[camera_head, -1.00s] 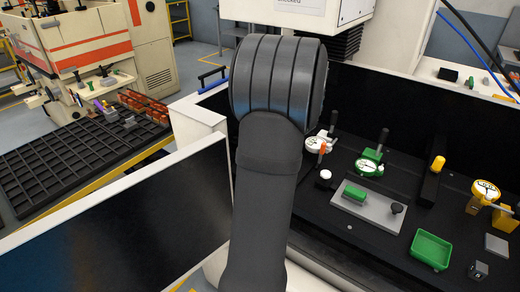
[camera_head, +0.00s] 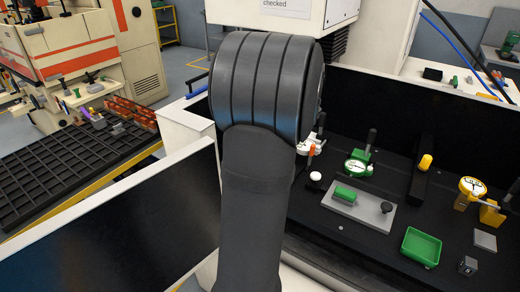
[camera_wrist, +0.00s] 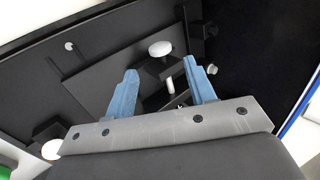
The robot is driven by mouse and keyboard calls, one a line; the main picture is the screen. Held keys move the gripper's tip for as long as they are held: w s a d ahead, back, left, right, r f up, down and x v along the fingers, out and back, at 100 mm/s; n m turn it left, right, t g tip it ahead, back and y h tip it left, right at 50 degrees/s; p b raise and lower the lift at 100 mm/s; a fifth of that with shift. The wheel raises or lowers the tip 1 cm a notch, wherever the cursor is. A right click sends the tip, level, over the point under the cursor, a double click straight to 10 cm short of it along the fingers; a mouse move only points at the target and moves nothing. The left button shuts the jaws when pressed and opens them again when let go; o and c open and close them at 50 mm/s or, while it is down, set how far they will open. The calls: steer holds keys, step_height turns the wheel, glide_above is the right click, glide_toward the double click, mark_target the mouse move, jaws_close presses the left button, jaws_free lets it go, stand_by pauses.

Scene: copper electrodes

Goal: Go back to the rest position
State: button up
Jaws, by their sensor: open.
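My gripper (camera_wrist: 160,90) shows in the wrist view with its two blue fingers spread apart and nothing held between them. Behind the fingers is a dark surface with a plate and a white round knob (camera_wrist: 160,48). In the head view my dark arm stands upright in the middle and my gripper is hidden behind it. No copper electrode can be made out for certain in either view.
On the black bench at right are a green dial gauge (camera_head: 358,162), a grey plate (camera_head: 372,212) with a green block, a green tray (camera_head: 421,246) and a yellow gauge (camera_head: 472,187). A black partitioned tray (camera_head: 75,175) lies at left.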

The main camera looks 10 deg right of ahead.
steer(key=x, duration=0.6)
steer(key=shift+f, duration=0.1)
steer(key=shift+s+d+t+y, duration=0.1)
steer(key=shift+t+y, duration=0.2)
steer(key=shift+s+d+f+t+y, duration=0.1)
steer(key=shift+f+t+y, duration=0.05)
steer(key=shift+t+y, duration=0.45)
steer(key=shift+s+d+f+t+y, duration=0.1)
steer(key=shift+t+y, duration=0.5)
steer(key=shift+w+a+r, duration=0.1)
